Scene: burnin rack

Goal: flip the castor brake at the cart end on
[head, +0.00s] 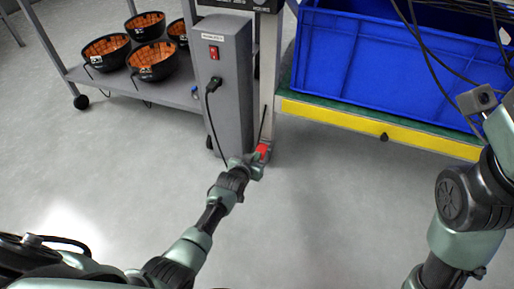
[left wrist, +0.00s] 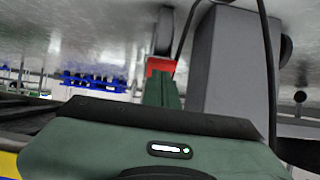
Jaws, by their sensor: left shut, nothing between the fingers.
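The red castor brake (head: 262,149) sits low at the foot of a pale upright post, beside a grey power box. My left gripper (head: 256,165) is shut and empty, close to the floor, with its tip right at the red brake. In the left wrist view the red brake (left wrist: 160,66) shows just beyond the green finger, with the grey castor wheel (left wrist: 165,30) behind it. I cannot tell whether the finger touches the brake. My right arm shows at the right of the head view, but its gripper is out of the picture.
The grey power box (head: 224,85) with a red switch and black cable stands just left of the brake. A blue crate (head: 375,70) sits on the yellow-edged shelf (head: 400,128) at right. A grey cart shelf (head: 180,95) holds several black bowls. The floor in front is clear.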

